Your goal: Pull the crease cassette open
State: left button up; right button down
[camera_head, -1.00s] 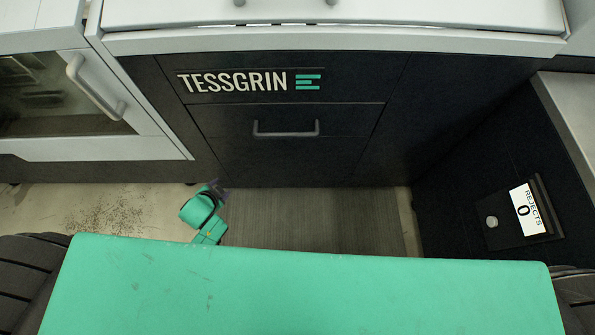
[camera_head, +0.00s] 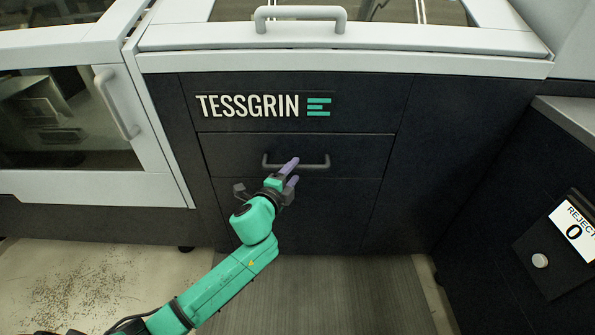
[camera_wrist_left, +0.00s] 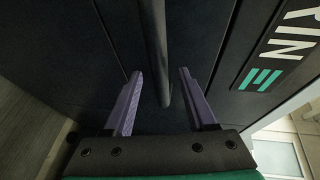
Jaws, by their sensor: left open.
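The crease cassette (camera_head: 350,155) is a dark drawer front under the TESSGRIN lettering in the head view, and it looks closed, flush with the panel. My left gripper (camera_head: 291,172) is open, with purple fingers at the left half of the handle. In the left wrist view the handle (camera_wrist_left: 157,50) runs between the two spread fingers of the left gripper (camera_wrist_left: 160,88), with a gap on each side. My right gripper is not in view.
A glass-windowed door (camera_head: 70,130) with a white handle is at the left. A white-framed lid with a handle (camera_head: 300,14) is above the drawer. The floor mat (camera_head: 330,290) below is clear.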

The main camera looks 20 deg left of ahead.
aim_at(297, 169)
pick_arm(q)
jog(key=x, duration=0.3)
grip_shut()
jog(key=shift+f, duration=0.15)
dwell(1.2)
